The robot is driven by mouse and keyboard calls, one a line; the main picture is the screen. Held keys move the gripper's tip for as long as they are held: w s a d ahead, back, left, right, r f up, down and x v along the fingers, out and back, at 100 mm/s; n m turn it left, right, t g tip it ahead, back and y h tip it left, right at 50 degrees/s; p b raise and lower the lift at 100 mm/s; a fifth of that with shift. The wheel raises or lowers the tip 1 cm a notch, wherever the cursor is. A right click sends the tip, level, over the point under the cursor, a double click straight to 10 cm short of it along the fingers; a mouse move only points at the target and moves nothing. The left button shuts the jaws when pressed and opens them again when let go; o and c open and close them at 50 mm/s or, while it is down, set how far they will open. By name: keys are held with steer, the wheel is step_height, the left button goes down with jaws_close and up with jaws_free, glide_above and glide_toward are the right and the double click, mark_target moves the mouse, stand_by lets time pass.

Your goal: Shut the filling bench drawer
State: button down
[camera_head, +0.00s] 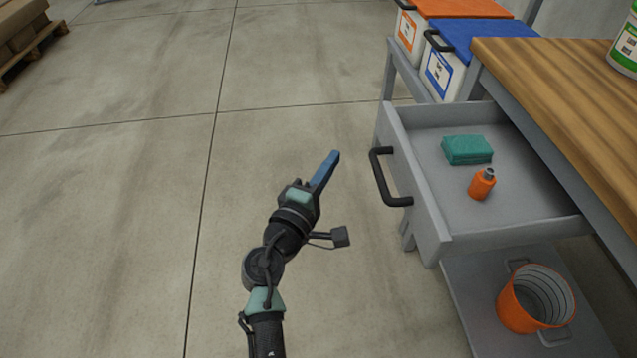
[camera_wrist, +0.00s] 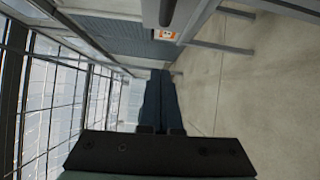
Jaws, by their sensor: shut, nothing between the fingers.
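The filling bench drawer (camera_head: 425,195) is grey and stands pulled out from under the wooden bench top (camera_head: 570,85) in the head view. Its dark bar handle (camera_head: 381,178) is on the front panel, facing left. A green sponge (camera_head: 467,150) and a small orange bottle (camera_head: 482,184) lie inside it. My gripper (camera_head: 333,158) is shut and empty, in the air to the left of the handle and apart from it. In the wrist view my gripper's fingers (camera_wrist: 161,85) are together.
An orange bucket (camera_head: 521,305) stands on the lower shelf under the drawer. Bins with a blue lid (camera_head: 485,38) and an orange lid (camera_head: 460,8) are behind the bench. A white and green container (camera_head: 625,45) is on the bench top.

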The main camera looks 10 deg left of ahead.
steer(key=d, duration=0.2)
steer(key=w+d, duration=0.1)
steer(key=d, duration=0.1)
steer(key=shift+w+d+r, duration=0.15)
steer(key=shift+w+d, duration=0.05)
steer(key=shift+d, duration=0.05)
